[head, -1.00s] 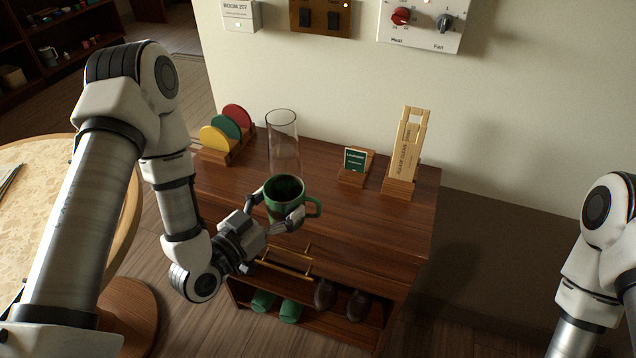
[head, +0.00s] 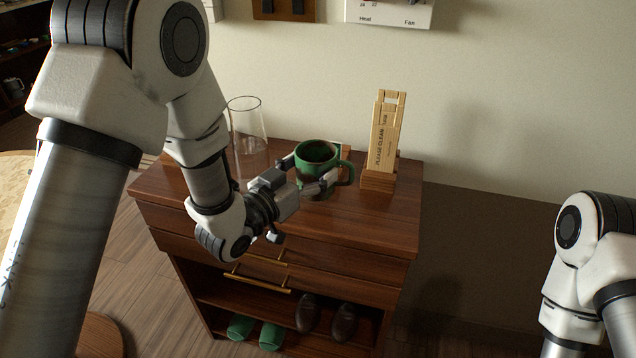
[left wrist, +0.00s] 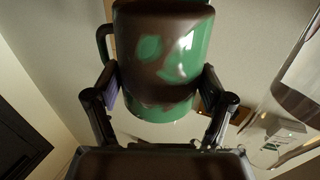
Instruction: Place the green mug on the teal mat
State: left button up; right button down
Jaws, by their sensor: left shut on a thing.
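The green mug (head: 317,153) is upright in the head view, with its handle on the right. My left gripper (head: 309,176) is shut on its sides and appears to hold it over the wooden cabinet's top. The mug also fills the upper middle of the left wrist view (left wrist: 165,60), between the two fingers of my left gripper (left wrist: 162,92). I see no teal mat in either view. My right gripper is out of view; only links of my right arm show at the right edge.
A clear glass vase (head: 247,140) stands left of the mug on the cabinet (head: 350,225). A wooden holder with a "please clean" tag (head: 384,140) stands to the right. A small sign, mostly hidden, is behind the mug. Shoes (head: 326,318) and green slippers (head: 256,333) lie on the lower shelf.

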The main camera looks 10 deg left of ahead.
aim_at(317, 180)
pick_arm(q)
jog(key=shift+x, duration=0.9)
notch_tip(317, 180, down, 4)
jog(key=shift+r, duration=0.1)
jog(key=o, duration=1.3)
